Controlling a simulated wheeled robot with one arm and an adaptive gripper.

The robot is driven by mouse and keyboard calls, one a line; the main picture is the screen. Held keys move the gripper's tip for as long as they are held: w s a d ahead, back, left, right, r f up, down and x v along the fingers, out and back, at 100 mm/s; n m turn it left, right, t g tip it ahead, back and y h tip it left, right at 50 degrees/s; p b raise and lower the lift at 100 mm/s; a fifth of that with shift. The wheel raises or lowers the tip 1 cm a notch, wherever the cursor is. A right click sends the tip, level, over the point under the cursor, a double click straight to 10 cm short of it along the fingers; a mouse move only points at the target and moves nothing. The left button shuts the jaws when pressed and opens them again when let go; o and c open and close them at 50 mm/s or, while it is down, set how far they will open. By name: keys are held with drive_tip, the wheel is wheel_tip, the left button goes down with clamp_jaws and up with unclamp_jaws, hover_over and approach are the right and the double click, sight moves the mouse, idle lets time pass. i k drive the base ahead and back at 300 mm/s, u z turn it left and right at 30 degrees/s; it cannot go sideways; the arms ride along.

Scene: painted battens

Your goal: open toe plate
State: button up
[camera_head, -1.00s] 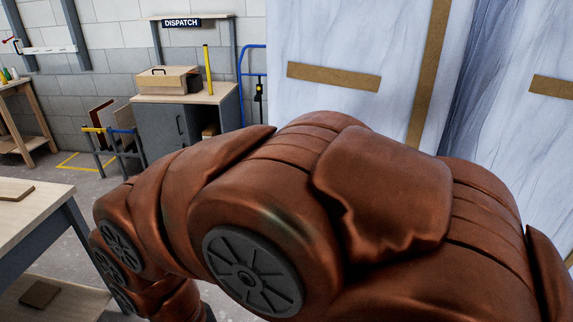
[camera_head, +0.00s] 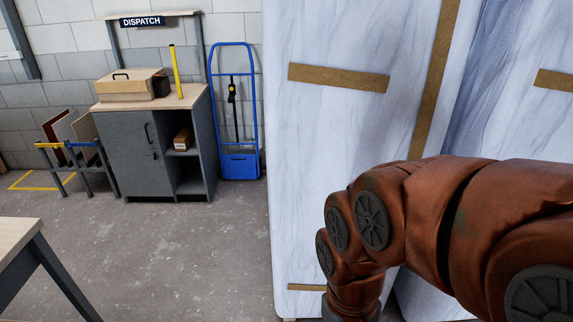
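A blue hand truck (camera_head: 254,112) stands upright against the back wall, between the grey cabinet and the pale wrapped panels. Its toe plate (camera_head: 239,165) is the solid blue plate low on the frame. It looks upright, folded flat against the frame, with its lower edge near the floor. A black and yellow item (camera_head: 232,92) hangs on the frame above it. My copper-coloured arm reaches in from the right and bends down in front of the panels, well apart from the truck. My gripper is out of view below the picture.
A grey cabinet (camera_head: 130,160) under the DISPATCH sign stands left of the truck, with a wooden case (camera_head: 130,86) on top. Tall wrapped panels (camera_head: 330,140) with brown strips fill the right. A bench corner (camera_head: 15,240) is at lower left. The middle floor is clear.

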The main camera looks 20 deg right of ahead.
sight(236, 167)
drive_tip(key=u, duration=0.4)
drive_tip(key=k, duration=0.55)
drive_tip(key=u, duration=0.55)
drive_tip(key=i, duration=2.45)
drive_tip(key=z, duration=0.95)
drive_tip(key=i, duration=2.65)
drive_tip(key=u, duration=0.05)
